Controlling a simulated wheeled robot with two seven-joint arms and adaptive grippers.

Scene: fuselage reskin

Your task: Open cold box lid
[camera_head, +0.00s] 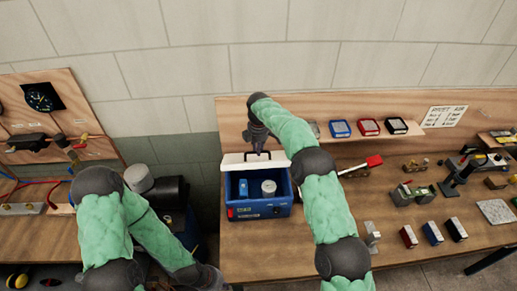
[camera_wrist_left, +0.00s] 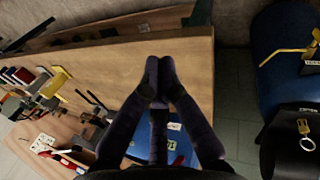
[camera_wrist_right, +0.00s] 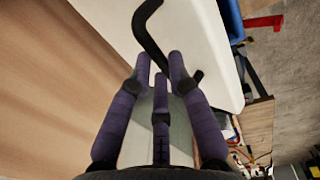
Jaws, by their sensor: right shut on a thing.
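The cold box (camera_head: 258,209) is a blue box on the wooden bench, with its top open. Its white lid (camera_head: 238,161) stands raised at the back edge, and a blue item (camera_head: 243,187) and a pale round container (camera_head: 269,187) show inside. The lid (camera_wrist_right: 205,45) fills much of the right wrist view, with its black bent handle (camera_wrist_right: 148,35). My right gripper (camera_wrist_right: 161,65) is shut on the handle; it shows above the lid in the head view (camera_head: 258,147). My left gripper (camera_wrist_left: 158,78) has its fingertips together, empty, low over the bench.
A shelf behind the box holds several small coloured cases (camera_head: 369,127). A red-handled tool (camera_head: 373,162) lies right of the box. Several small blocks (camera_head: 432,233) sit farther right. Bench surface in front of the box is clear. A dark blue drum (camera_head: 182,215) stands left.

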